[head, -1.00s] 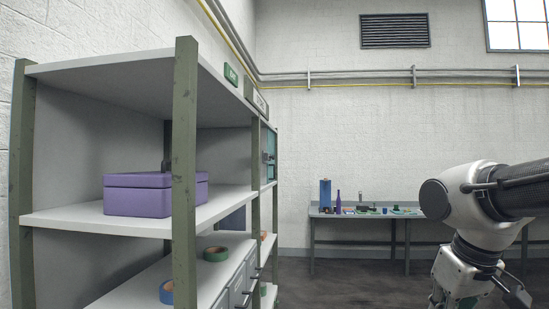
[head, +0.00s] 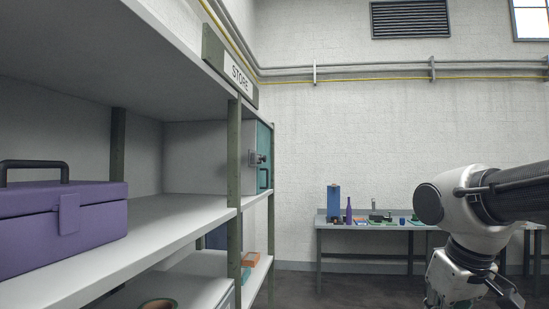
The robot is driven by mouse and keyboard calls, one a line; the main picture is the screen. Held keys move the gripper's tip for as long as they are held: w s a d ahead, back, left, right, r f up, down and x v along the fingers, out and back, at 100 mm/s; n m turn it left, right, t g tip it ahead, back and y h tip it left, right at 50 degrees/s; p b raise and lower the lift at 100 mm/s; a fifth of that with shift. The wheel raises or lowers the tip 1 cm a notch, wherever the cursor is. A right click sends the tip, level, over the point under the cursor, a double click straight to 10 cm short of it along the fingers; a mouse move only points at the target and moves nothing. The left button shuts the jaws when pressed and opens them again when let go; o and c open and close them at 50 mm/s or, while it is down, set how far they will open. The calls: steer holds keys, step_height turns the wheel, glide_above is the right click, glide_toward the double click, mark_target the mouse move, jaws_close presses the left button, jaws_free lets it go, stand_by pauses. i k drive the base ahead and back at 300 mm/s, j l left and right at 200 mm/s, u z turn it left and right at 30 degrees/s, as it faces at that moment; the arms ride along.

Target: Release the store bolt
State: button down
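The store bolt (head: 257,158) is a small grey metal fitting on the teal cabinet door (head: 265,142) at the far end of the shelving. The door looks shut, and I see it at a steep angle, so the bolt's exact position is unclear. A STORE sign (head: 238,74) hangs above, on the top edge of the shelving. My gripper (head: 447,303) is at the bottom right, far from the bolt. Its fingers are cut off by the frame's lower edge, so I cannot tell whether it is open.
The shelving (head: 180,223) fills the left side, with a purple toolbox (head: 65,222) on its middle shelf. A workbench (head: 345,226) against the back wall holds a blue box (head: 333,199), a purple bottle (head: 349,211) and small items. The floor (head: 300,288) between them is clear.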

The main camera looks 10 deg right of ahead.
mark_target(264, 159)
steer(key=i+l, duration=0.3)
steer(key=i, duration=0.2)
steer(key=i+l, duration=0.3)
steer(key=i, duration=0.15)
steer(key=i+l+u, duration=0.1)
steer(key=i+l, duration=0.15)
steer(key=i, duration=0.25)
